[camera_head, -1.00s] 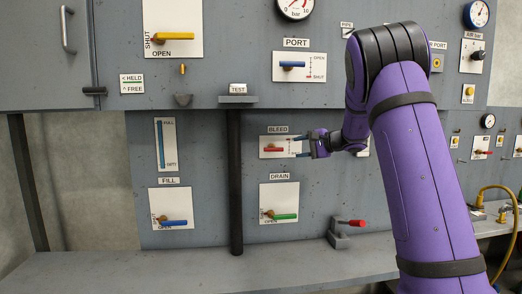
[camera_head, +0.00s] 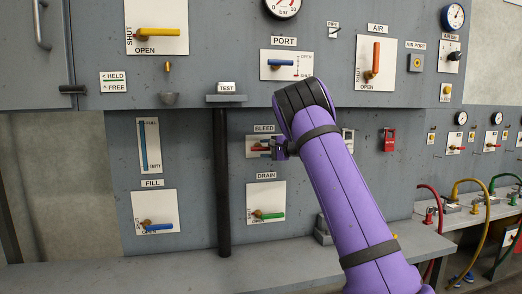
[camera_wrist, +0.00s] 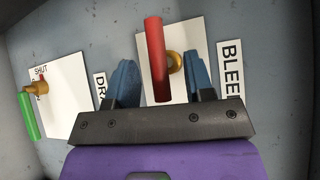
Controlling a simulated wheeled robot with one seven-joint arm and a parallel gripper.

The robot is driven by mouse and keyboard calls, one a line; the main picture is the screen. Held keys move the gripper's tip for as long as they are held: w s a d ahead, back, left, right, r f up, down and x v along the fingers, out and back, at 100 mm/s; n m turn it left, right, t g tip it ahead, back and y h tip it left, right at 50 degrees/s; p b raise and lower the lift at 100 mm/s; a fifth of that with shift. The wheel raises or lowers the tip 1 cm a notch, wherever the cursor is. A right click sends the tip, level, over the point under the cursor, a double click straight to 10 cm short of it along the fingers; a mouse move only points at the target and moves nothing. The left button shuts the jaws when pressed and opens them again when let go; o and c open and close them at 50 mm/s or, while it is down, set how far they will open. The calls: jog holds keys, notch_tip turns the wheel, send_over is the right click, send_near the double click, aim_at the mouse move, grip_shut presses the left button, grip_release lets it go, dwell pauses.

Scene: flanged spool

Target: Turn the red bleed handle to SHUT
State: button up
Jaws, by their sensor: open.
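The red bleed handle (camera_head: 259,149) lies about level on its white plate under the BLEED label, its right end partly covered by my gripper (camera_head: 273,147). In the wrist view the red handle (camera_wrist: 155,60) stands between the two blue fingers of my gripper (camera_wrist: 161,78), with its brass pivot (camera_wrist: 175,63) beside it. The fingers are apart, one on each side of the handle, with a gap to each. How deep the handle sits between them I cannot tell. The SHUT mark of this plate is hidden.
Below is the green drain handle (camera_head: 268,215), also in the wrist view (camera_wrist: 27,116). The blue fill handle (camera_head: 158,227) is lower left. A dark vertical post (camera_head: 222,185) stands left of the bleed plate, under the TEST shelf (camera_head: 226,98). A grey ledge (camera_head: 170,272) runs along the bottom.

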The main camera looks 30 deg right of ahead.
jog(key=shift+x, duration=1.15)
grip_shut()
